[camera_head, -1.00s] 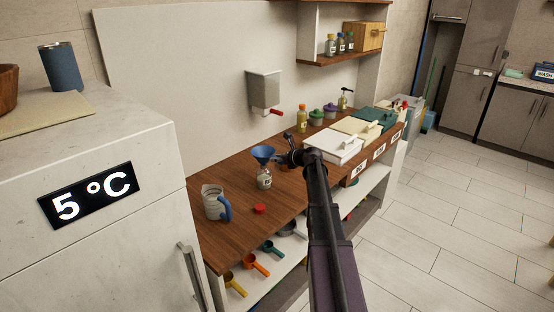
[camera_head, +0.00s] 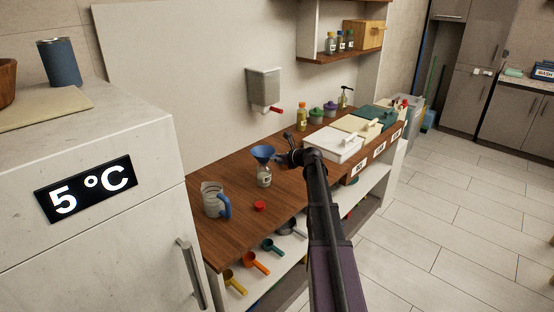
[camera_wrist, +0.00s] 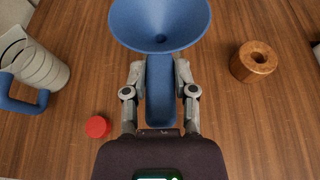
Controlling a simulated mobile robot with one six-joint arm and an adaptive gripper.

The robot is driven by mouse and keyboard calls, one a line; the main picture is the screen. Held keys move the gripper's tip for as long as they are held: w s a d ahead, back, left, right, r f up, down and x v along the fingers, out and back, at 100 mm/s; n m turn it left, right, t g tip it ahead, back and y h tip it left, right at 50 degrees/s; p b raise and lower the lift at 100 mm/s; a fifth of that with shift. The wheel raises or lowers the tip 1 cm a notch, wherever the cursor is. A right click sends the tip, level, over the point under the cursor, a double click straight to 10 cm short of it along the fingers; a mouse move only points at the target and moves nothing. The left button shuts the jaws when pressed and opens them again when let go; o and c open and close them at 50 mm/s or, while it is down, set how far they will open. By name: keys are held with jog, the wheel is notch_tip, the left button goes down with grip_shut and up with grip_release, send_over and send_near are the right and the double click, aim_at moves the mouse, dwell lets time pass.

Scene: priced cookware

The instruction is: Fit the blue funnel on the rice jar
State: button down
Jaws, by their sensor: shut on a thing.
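The blue funnel (camera_head: 263,152) is upright over the mouth of a small clear jar (camera_head: 264,178) on the wooden counter. The jar has a pale label too small to read. I cannot tell whether the funnel's spout is inside the jar's neck or just above it. In the wrist view, the funnel's wide cone (camera_wrist: 160,22) hides the jar. My gripper (camera_wrist: 160,88) is shut on the funnel's blue handle, with one finger on each side. In the head view, my gripper (camera_head: 292,157) is just right of the funnel.
A measuring jug (camera_head: 212,200) with a blue handle stands left of the jar. A red cap (camera_head: 259,206) lies in front of it. A wall dispenser (camera_head: 264,88) hangs behind. Lidded bins (camera_head: 333,146) stand at right.

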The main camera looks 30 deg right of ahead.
jog(key=shift+c, duration=1.7)
grip_release()
jog(key=o, duration=0.3)
jog(key=shift+o, duration=0.2)
jog(key=shift+r, duration=0.1)
notch_tip(320, 180, up, 8)
jog(key=p, duration=0.8)
jog(key=shift+r+p, duration=0.15)
jog(key=shift+p, duration=0.15)
jog(key=shift+a, duration=0.1)
